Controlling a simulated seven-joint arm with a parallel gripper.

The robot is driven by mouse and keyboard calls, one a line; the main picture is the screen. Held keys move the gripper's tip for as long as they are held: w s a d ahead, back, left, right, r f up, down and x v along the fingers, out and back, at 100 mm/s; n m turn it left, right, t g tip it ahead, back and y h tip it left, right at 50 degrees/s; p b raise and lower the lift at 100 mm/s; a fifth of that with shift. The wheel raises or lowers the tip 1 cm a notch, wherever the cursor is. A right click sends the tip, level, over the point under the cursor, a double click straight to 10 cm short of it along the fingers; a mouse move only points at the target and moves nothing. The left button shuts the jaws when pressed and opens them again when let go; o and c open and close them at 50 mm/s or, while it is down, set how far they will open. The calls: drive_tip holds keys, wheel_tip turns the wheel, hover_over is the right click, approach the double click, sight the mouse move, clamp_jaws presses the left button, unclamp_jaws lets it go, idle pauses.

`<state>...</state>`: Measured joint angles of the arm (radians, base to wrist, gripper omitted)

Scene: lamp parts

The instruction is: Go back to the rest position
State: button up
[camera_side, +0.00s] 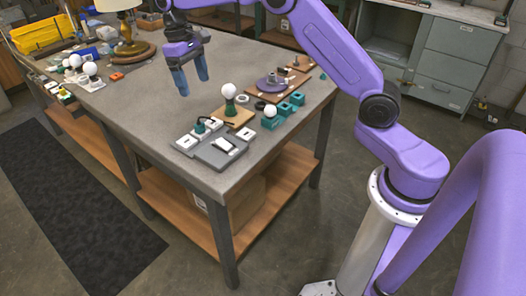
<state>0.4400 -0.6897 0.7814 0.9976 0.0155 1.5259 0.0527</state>
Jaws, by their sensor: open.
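My gripper (190,81) hangs in the air over the grey workbench (165,125), with its blue fingers pointing down. The fingers are apart and nothing is between them. A white bulb on a green base (229,92) stands upright on a tan board to the right of and below my gripper, apart from it. A second white bulb (270,111) sits in a teal holder nearer the right edge. A purple round part (271,83) lies on a brown board behind these.
White and grey blocks (215,146) lie at the bench's near corner. Teal blocks (290,105) line the right edge. The bench middle is bare.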

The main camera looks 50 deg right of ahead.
drive_tip(key=s+a+r+n+t, duration=0.1)
drive_tip(key=s+a+r+n, duration=0.15)
drive_tip(key=s, duration=0.75)
drive_tip(key=s+a+r+n, duration=0.1)
drive_tip(key=s+a+n, duration=0.25)
drive_tip(key=s, duration=0.65)
drive_tip(key=s+d+f+n, duration=0.2)
drive_tip(key=s+d, duration=0.1)
drive_tip(key=s, duration=0.7)
drive_tip(key=s+d+f+n+t, duration=0.1)
drive_tip(key=s+d+f+n, duration=0.1)
drive_tip(key=s, duration=0.8)
drive_tip(key=shift+s+d+f+y, duration=0.15)
drive_tip(key=shift+d+f+y, duration=0.2)
drive_tip(key=shift+d, duration=0.5)
